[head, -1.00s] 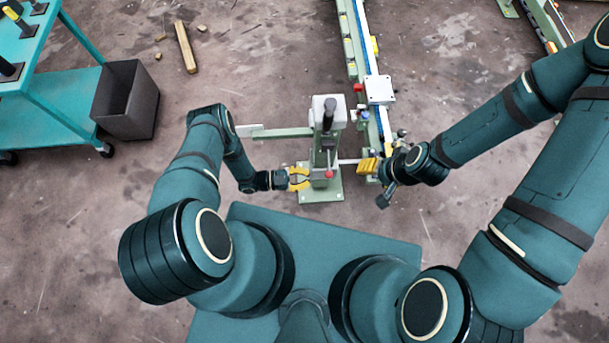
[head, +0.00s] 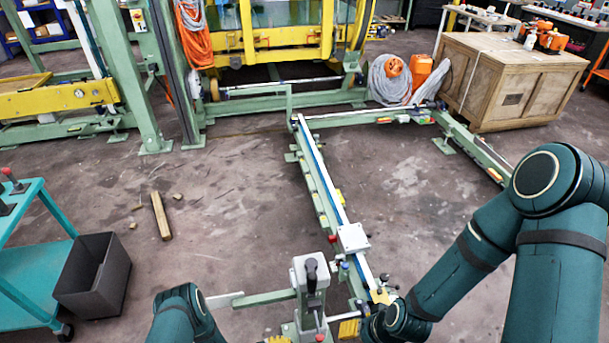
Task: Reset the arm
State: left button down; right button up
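A grey-and-green post device (head: 311,275) with a black knob on top stands at the bottom centre. A green horizontal arm (head: 265,298) with a pale flat end reaches left from it. A red knob sits low on its front. My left gripper (head: 278,340) is at the bottom edge, left of the post's foot. Only a bit of its yellow fingers shows; the rest is cut off. My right gripper (head: 349,328) is right of the post, its yellow fingers turned towards it. I cannot tell whether they are apart or touch anything.
A green rail (head: 322,185) with a white plate carriage (head: 353,238) runs away from the post. A teal cart (head: 35,270) and dark bin (head: 93,275) stand left. A wooden block (head: 160,215) lies on open floor. A crate (head: 510,80) stands far right.

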pick_arm(q)
jog(key=w+a+r+n+t+y, duration=0.35)
jog(key=w+r+n+y, duration=0.55)
jog(key=w, duration=0.3)
jog(key=s+d+r+n+g+y, duration=0.1)
jog(key=s+r+n+g+y, duration=0.3)
jog(key=s+r+n+g, duration=0.3)
jog(key=s+r+n, duration=0.4)
jog(key=s+r, duration=0.3)
jog(key=s, duration=0.1)
jog(key=shift+d+y, duration=0.3)
jog(key=shift+d, duration=0.05)
